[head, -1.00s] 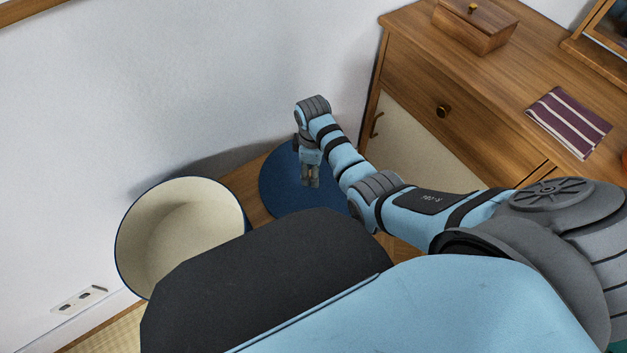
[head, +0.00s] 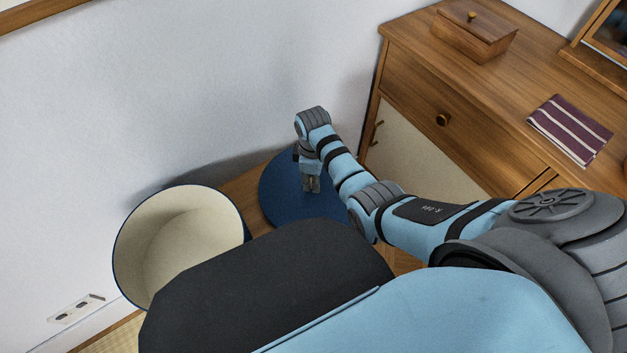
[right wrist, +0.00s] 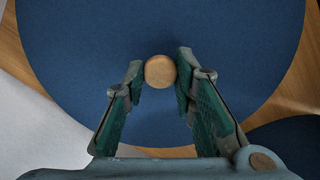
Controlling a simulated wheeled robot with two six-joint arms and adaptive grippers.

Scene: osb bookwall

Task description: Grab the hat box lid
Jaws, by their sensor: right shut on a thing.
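The hat box lid is a round dark blue disc (head: 280,200) lying low by the wall, with a small round wooden knob (right wrist: 160,71) at its middle. My right gripper (head: 311,189) is over the lid. In the right wrist view my right gripper (right wrist: 159,82) has its two fingers on either side of the knob, shut on it. The lid fills most of that view (right wrist: 230,40). The open hat box (head: 185,235), cream inside with a blue rim, stands left of the lid. My left gripper is not in view.
A wooden chest of drawers (head: 410,85) stands to the right, with a wooden box (head: 474,35) and a striped folded cloth (head: 570,130) on top. A white wall (head: 170,80) runs behind. A wall socket (head: 77,308) is at lower left.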

